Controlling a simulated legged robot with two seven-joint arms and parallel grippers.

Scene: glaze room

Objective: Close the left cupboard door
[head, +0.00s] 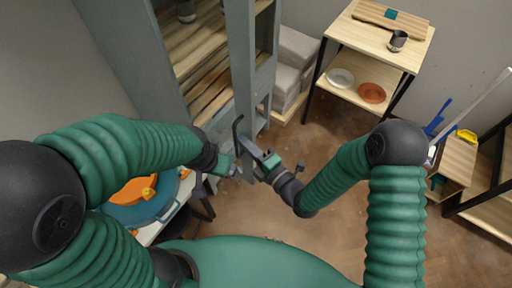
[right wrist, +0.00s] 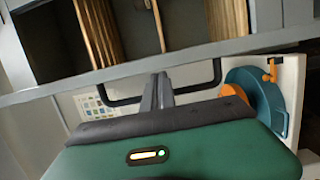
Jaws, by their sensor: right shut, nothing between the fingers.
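The grey-blue cupboard (head: 163,50) stands at the upper left of the head view, with its wooden shelves exposed. A tall narrow grey panel (head: 240,60), which looks like a door seen nearly edge-on, stands out at its right side. A dark bar handle (head: 237,128) is near the panel's lower end; it also shows in the right wrist view (right wrist: 123,102). My right gripper (head: 252,165) is shut and empty, its fingers (right wrist: 158,92) close to the handle; I cannot tell if they touch. My left gripper (head: 234,172) is just left of it, its jaws unclear.
A blue round machine with an orange part (head: 135,190) sits on a white table at lower left. Grey blocks (head: 290,70) lie right of the cupboard. A shelf unit (head: 380,38) holds a cup and plates. The brown floor (head: 340,130) between is clear.

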